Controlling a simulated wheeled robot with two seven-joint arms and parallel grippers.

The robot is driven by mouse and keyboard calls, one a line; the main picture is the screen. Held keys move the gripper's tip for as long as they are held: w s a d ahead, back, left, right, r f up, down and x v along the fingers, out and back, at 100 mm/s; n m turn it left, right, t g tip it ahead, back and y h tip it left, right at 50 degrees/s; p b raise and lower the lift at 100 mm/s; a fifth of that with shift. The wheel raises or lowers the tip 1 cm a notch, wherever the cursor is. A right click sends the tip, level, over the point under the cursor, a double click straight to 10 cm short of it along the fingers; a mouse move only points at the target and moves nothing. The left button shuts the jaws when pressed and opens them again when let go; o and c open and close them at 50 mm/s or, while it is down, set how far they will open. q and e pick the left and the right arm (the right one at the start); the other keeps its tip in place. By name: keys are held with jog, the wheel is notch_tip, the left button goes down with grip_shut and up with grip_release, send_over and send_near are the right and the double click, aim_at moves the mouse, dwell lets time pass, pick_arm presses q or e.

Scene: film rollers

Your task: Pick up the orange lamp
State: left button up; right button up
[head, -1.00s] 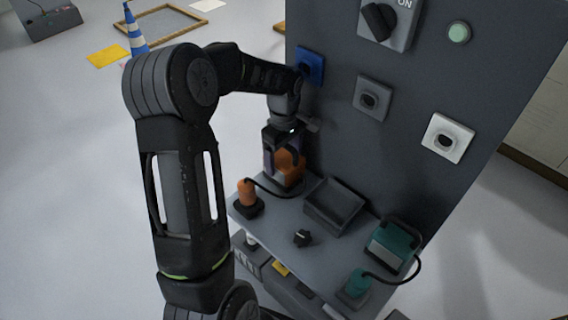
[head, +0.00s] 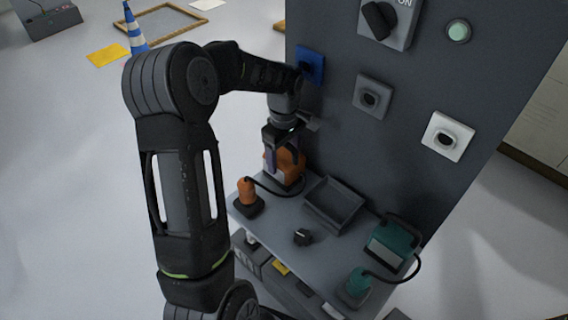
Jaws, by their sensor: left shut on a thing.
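The orange lamp (head: 291,168) stands at the back left of the grey shelf, against the dark panel. A black cable runs from it to an orange plug (head: 246,190) on a dark base at the shelf's left edge. My left gripper (head: 284,160) points down over the lamp and is shut on its upper part, with a finger on either side. The gripper and its fingers hide part of the lamp. I cannot tell any gap between lamp and shelf. My right gripper is not in view.
A dark open tray (head: 334,204) lies right of the lamp. A small black knob (head: 302,237) sits in front of it. A teal lamp (head: 392,243) and its teal plug (head: 357,282) stand at the right. Blue (head: 311,66), grey (head: 372,96) and white (head: 447,137) sockets are on the panel.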

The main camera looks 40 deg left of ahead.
aim_at(284, 146)
pick_arm(q)
grip_shut()
dwell(0.3)
jog(key=shift+r, duration=0.1)
jog(key=shift+w+r, duration=0.1)
jog(key=shift+r, duration=0.65)
notch_tip(284, 146, up, 2)
jog(key=shift+b, duration=0.4)
jog(key=a+b, duration=0.2)
jog(key=a, duration=1.6)
jog(key=shift+w, duration=0.35)
jog(key=shift+f, duration=0.1)
